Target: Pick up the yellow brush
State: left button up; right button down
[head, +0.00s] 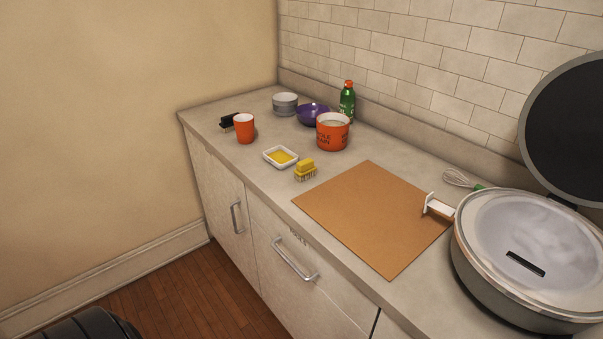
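The yellow brush (305,169) sits on the countertop near its front edge, with its bristles down. It is just right of a small white dish with a yellow sponge-like piece in it, and just beyond the far left corner of a brown board. Nothing covers the brush. Neither of my grippers can be made out in the head view. A dark rounded shape shows at the bottom left edge, and I cannot tell what part it is.
Around the brush stand the white dish (268,154), an orange pot (332,138), an orange cup (245,130) and a black brush (228,121). A purple bowl (311,115), grey bowls (285,103) and a green bottle (347,105) are behind. The brown board (370,215) is mostly bare. A large lidded pan (480,270) fills the right.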

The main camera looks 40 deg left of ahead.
aim_at(305, 170)
jog(key=u, duration=1.15)
jog(key=i+j+z, duration=0.2)
jog(key=z, duration=0.2)
jog(key=i+j+z, duration=0.1)
jog(key=j+z, duration=0.3)
jog(key=i+j+z, duration=0.1)
jog(key=j+z, duration=0.65)
jog(key=i+l, duration=0.05)
